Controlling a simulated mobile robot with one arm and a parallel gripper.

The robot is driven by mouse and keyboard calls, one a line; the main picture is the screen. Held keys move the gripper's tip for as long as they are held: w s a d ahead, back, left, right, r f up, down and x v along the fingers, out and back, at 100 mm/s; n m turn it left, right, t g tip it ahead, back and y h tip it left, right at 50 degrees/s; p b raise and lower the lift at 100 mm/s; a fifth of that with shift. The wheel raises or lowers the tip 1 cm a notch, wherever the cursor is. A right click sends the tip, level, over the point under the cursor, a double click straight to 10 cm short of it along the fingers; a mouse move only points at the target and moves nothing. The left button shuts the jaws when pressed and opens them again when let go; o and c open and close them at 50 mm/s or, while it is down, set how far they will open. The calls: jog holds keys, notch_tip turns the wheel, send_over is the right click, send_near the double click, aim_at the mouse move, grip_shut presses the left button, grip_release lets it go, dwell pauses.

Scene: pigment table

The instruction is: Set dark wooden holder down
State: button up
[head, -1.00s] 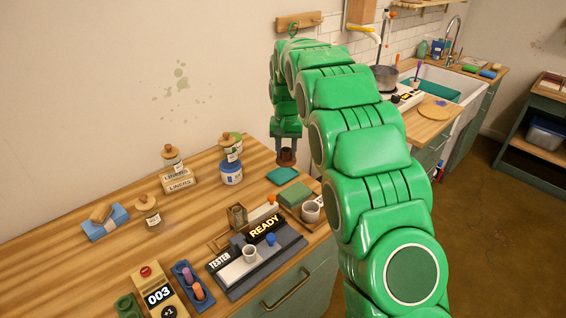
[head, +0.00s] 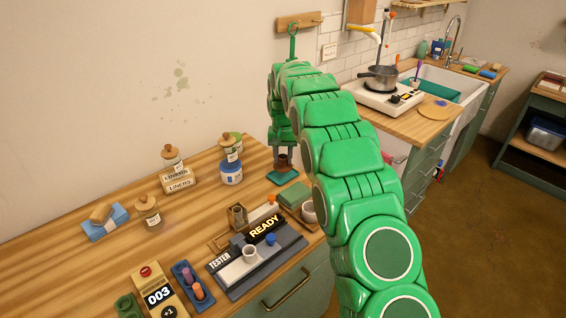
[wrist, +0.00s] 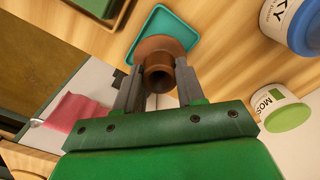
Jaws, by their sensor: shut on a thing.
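The dark wooden holder (head: 283,164) is a small brown cup-like piece with a hollow top and a wider base. My gripper (head: 284,153) points down and is shut on it, with one finger on each side. In the wrist view the holder (wrist: 158,52) sits between the fingertips (wrist: 159,82), in front of a teal square mat or tray (wrist: 180,22). The teal square (head: 284,178) lies on the wooden counter directly under the holder in the head view. I cannot tell whether the holder's base touches it.
A blue-labelled jar (head: 231,173) and a LINERS box (head: 179,183) stand to the left. The tester (head: 256,262) is nearer.

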aim_at(283, 164)
jog(key=shift+f, duration=1.3)
jog(key=shift+f, duration=0.6)
jog(key=o, duration=1.1)
jog(key=shift+c, duration=0.2)
jog(key=shift+r, duration=0.1)
